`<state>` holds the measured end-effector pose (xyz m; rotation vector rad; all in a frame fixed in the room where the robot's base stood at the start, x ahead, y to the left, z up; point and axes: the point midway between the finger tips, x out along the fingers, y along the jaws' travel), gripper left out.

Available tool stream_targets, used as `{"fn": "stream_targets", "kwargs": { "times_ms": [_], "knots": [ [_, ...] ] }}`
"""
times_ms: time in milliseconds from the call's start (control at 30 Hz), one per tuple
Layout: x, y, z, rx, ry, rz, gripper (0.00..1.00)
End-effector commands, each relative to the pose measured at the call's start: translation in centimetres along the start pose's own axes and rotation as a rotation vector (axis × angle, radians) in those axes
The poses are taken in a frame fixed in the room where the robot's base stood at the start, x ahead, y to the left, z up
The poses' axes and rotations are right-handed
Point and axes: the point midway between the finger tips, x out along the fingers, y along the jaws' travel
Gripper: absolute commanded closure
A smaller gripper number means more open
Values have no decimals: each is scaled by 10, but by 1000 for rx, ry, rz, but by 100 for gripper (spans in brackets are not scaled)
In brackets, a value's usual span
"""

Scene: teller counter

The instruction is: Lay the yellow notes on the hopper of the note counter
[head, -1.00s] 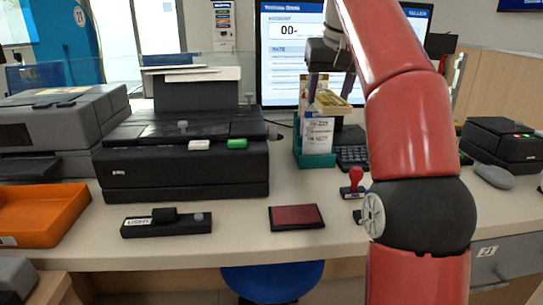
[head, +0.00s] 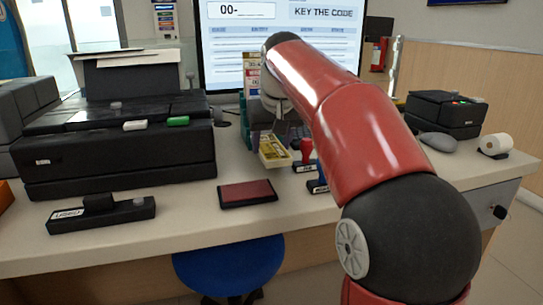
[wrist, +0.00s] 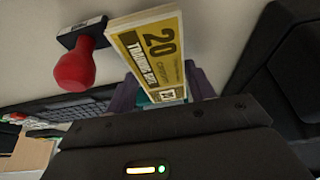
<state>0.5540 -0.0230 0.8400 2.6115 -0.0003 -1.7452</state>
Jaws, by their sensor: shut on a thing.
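The yellow notes (head: 274,151) are a small bundle held by my gripper (head: 282,132) above the counter, left of my red arm. In the wrist view the notes (wrist: 152,52) show "20" and "TRAINING" print and stick out from between the purple-grey fingers (wrist: 165,88). My gripper is shut on them; the arm partly hides it in the head view. No label marks the note counter. A large black machine (head: 115,160) with paper on top stands at left, and a smaller black machine (head: 442,112) with red and green lights stands at right. My gripper is apart from both.
Red and blue handled stamps (head: 306,153) stand close to the notes. A monitor (head: 235,50) stands behind.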

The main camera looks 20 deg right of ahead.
Motion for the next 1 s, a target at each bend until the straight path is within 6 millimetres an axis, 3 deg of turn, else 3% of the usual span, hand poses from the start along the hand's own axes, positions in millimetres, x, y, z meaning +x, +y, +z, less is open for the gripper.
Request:
{"fn": "stream_targets", "kwargs": {
  "times_ms": [133, 533, 567, 700, 1000],
  "knots": [
    [20, 0, 9, 0, 0, 0, 72],
    [24, 0, 10, 0, 0, 0, 72],
    [24, 0, 10, 0, 0, 0, 45],
    [24, 0, 10, 0, 0, 0, 27],
    [23, 0, 9, 0, 0, 0, 25]
  ]
}}
